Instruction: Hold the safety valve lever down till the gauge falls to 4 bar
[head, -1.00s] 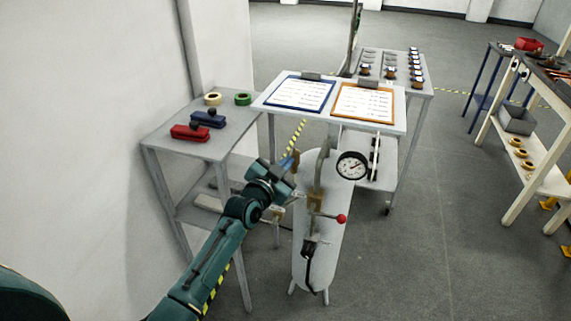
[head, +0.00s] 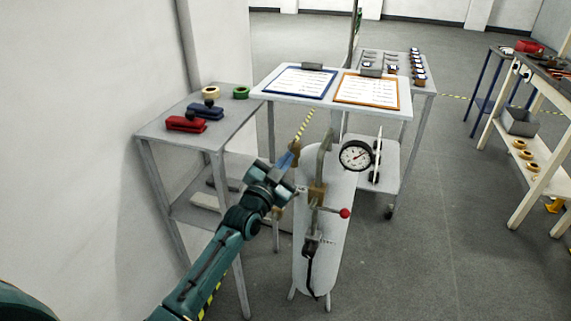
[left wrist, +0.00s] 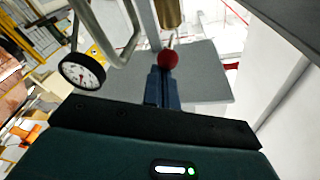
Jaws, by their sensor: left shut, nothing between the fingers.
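A pale upright tank (head: 335,225) stands in the middle of the head view, with a bent grey pipe (head: 325,150) on top. The round white gauge (head: 356,156) shows beside it, its needle pointing to the upper right; the numbers are too small to read. My left gripper (head: 291,158) is shut and empty, by a brass valve body (head: 296,147) at the tank's upper left. In the left wrist view its fingers (left wrist: 163,84) end at a red ball (left wrist: 168,59) under a brass body (left wrist: 170,12); I cannot tell whether they touch. The gauge (left wrist: 82,72) shows left.
A second lever with a red knob (head: 345,213) sticks out from the tank's front. A table with two clipboards (head: 300,82) stands behind. A grey side table (head: 225,122) with tapes and red and blue items is at left.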

